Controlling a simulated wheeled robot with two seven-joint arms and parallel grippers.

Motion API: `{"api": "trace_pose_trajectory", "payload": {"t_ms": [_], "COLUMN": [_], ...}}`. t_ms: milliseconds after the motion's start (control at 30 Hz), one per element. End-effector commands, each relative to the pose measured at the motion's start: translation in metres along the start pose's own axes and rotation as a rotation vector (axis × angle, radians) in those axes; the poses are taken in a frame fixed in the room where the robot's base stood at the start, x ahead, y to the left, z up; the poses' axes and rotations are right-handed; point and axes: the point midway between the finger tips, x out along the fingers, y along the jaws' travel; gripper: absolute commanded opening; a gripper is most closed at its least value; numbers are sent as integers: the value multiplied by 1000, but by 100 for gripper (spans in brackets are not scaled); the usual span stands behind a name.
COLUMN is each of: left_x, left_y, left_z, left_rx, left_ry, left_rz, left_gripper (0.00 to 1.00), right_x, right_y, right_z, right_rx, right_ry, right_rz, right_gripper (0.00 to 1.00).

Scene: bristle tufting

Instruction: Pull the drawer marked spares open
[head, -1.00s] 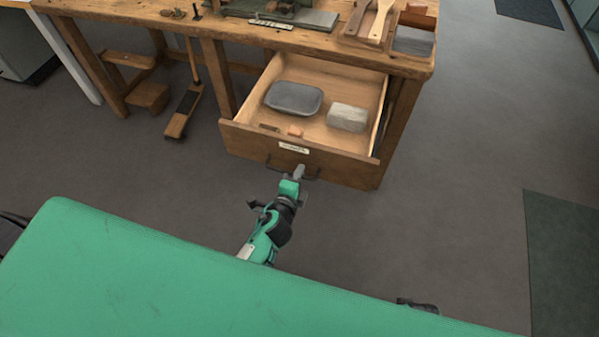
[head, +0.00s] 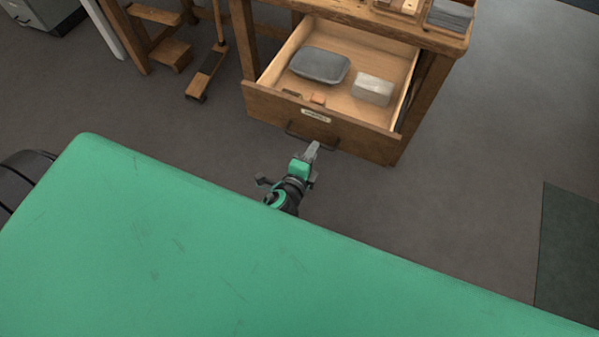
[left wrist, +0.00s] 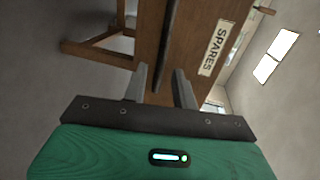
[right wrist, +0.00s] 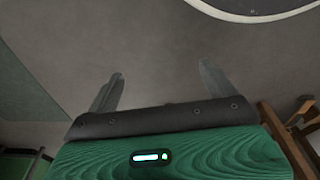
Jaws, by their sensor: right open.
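The drawer marked spares (head: 350,145) stands well out from the wooden bench. Its white label (head: 316,115) reads SPARES in the left wrist view (left wrist: 216,48). A dark bar handle (head: 297,135) crosses its front. My left gripper (head: 312,150) is at the handle. In the left wrist view, its fingers (left wrist: 160,82) are apart, with the handle bar (left wrist: 168,42) running between them; I see a gap on both sides of the bar. My right gripper (right wrist: 160,82) is open and empty over bare floor. It is out of the head view.
The drawer holds a grey tray (head: 320,66), a pale block (head: 373,89) and small pieces. The wooden bench (head: 400,30) stands behind it. A wooden long-handled tool (head: 205,75) stands left of the drawer. The grey floor (head: 450,190) is clear to the right, up to a dark mat (head: 570,250).

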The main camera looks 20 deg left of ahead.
Motion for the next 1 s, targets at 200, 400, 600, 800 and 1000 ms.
{"api": "trace_pose_trajectory", "payload": {"t_ms": [200,400,600,800,1000], "left_x": [-42,-72,-88,-92,-92], "left_y": [2,2,1,0,0], "left_z": [0,0,0,0,0], "left_rx": [-2,-3,-2,-1,-1], "left_ry": [-1,-1,-1,-1,-1], "left_rz": [2,1,1,0,0], "left_gripper": [28,28,28,28,28], "right_x": [-12,-20,-27,-29,-29], "right_y": [-1,-2,-3,-3,-2], "right_z": [-7,-10,-9,-9,-11], "right_rx": [1,2,5,5,5], "right_ry": [11,19,24,24,27], "right_rz": [-2,-4,-6,-5,-4], "right_gripper": [87,87,87,87,87]}}
